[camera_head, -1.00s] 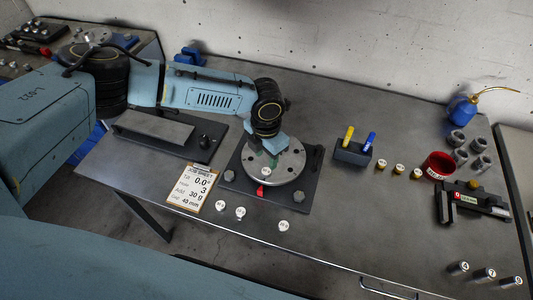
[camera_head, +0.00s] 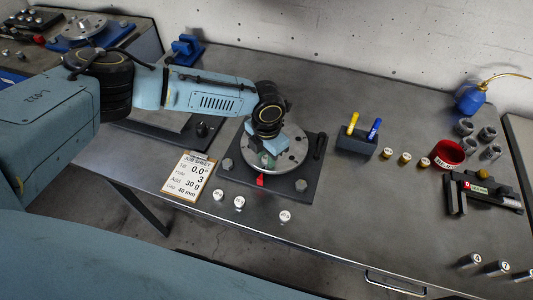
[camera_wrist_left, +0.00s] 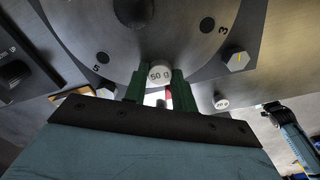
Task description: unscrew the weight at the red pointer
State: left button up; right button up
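The grey rotor disc (camera_head: 284,158) lies on a dark base plate (camera_head: 238,188) in the head view. The red pointer (camera_head: 260,180) stands at its front edge. My left gripper (camera_head: 268,160) is at that rim. Its green fingers (camera_wrist_left: 160,82) stand on both sides of the weight, with no clear gap; whether they press on it cannot be told. The head view hides the weight behind the gripper.
A job sheet (camera_head: 188,177) lies left of the base plate. Several loose weights (camera_head: 239,202) stand in front of it. A pen holder (camera_head: 353,146), brass-coloured weights (camera_head: 404,158), a red cup (camera_head: 448,154) and a black fixture (camera_head: 480,190) stand to the right. The table's front middle is clear.

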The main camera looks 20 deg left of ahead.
pick_arm(q)
jog(key=shift+c, duration=1)
jog(key=n+p, duration=0.3)
jog(key=n, duration=0.2)
jog(key=shift+r+n+p, duration=0.2)
jog(key=shift+n+p, duration=0.1)
jog(key=shift+p, duration=0.05)
jog(key=n+p, duration=0.2)
jog(key=n, duration=0.2)
jog(key=shift+n, duration=0.3)
jog(key=n+p, duration=0.2)
jog(key=n, duration=0.2)
jog(key=shift+n, duration=0.4)
jog(key=n+p, duration=0.1)
jog(key=n, duration=0.1)
jog(key=shift+n, duration=0.3)
jog(key=shift+f+n+p, duration=0.15)
jog(key=shift+n+p, duration=0.15)
jog(key=shift+n, duration=0.1)
